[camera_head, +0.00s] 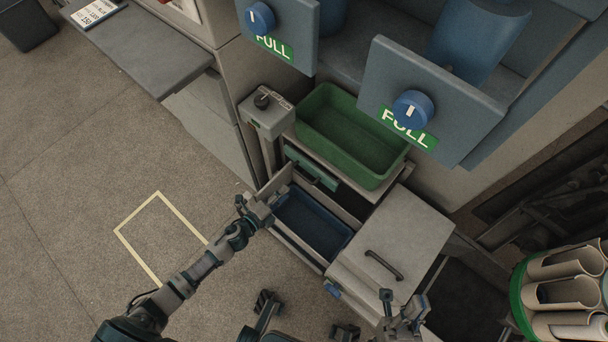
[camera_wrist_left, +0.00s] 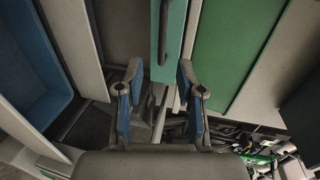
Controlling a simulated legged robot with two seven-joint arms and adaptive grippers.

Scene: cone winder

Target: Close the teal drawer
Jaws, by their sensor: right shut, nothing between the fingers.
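The teal drawer (camera_head: 311,169) shows its teal front with a dark bar handle, below and left of the green bin in the head view. In the left wrist view its teal front (camera_wrist_left: 171,40) is upright in the picture, just beyond my fingertips. How far it stands out is hard to tell. My left gripper (camera_head: 270,204) is open and empty over the side of the drawer with the blue bin; its two blue-padded fingers (camera_wrist_left: 156,92) are apart. My right gripper (camera_head: 402,303) is shut and empty near the bottom edge, by the grey cabinet top.
A pulled-out grey drawer holds a blue bin (camera_head: 312,222). The green bin (camera_head: 349,137) stands on the shelf above. A grey top with a dark handle (camera_head: 384,265) is right. Open floor (camera_head: 75,200) lies left.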

